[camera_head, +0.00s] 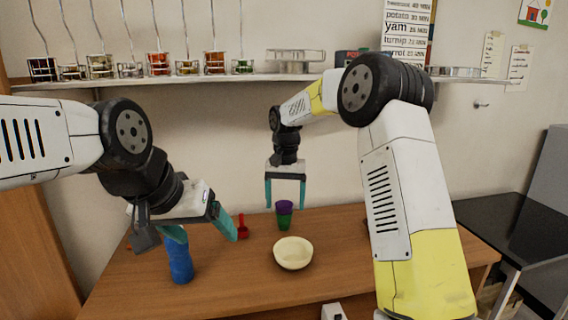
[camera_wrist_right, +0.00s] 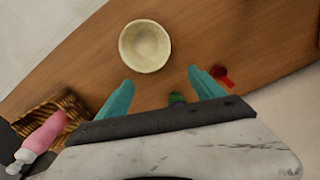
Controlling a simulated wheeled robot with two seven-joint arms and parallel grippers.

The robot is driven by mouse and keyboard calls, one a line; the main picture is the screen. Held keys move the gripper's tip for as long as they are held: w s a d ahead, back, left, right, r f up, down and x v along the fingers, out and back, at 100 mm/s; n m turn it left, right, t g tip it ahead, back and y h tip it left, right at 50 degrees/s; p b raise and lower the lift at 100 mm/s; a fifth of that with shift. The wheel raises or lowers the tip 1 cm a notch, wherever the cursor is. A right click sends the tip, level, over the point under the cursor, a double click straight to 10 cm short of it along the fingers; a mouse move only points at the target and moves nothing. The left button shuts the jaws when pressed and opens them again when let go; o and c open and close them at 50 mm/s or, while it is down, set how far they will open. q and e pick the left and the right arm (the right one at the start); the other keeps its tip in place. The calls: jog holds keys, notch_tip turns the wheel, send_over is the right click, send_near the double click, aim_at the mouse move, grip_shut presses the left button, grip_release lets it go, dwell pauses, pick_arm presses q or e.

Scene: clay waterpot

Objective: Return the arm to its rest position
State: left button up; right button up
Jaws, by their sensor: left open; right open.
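My right gripper (camera_head: 285,204) hangs fingers-down over the table, open and empty. Its teal fingers also show spread in the right wrist view (camera_wrist_right: 160,79). A green and purple cup (camera_head: 284,216) stands upright just below and between these fingers, not gripped; in the wrist view its green part (camera_wrist_right: 177,98) is mostly hidden by the gripper body. My left gripper (camera_head: 205,236) is open and tilted, at the left of the table. A blue bottle (camera_head: 180,263) stands under it, its top close to one finger; I cannot tell whether they touch.
A cream bowl (camera_head: 293,254) sits mid-table, in front of the cup. A red scoop-like object (camera_head: 243,229) lies left of the cup. A shelf (camera_head: 185,79) with several jars runs along the wall. The wrist view shows a pink bottle (camera_wrist_right: 42,138) and a woven basket (camera_wrist_right: 68,103).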

jog(key=s+d+r+n+t+y, duration=0.1)
jog(key=s+d+r+t, duration=0.2)
jog(key=s+d+r, duration=0.75)
jog(key=s+d+t+y, duration=0.1)
jog(key=s+d+t, duration=0.2)
jog(key=s, duration=1.7)
jog(key=shift+d+n, duration=0.15)
jog(key=shift+n, duration=0.25)
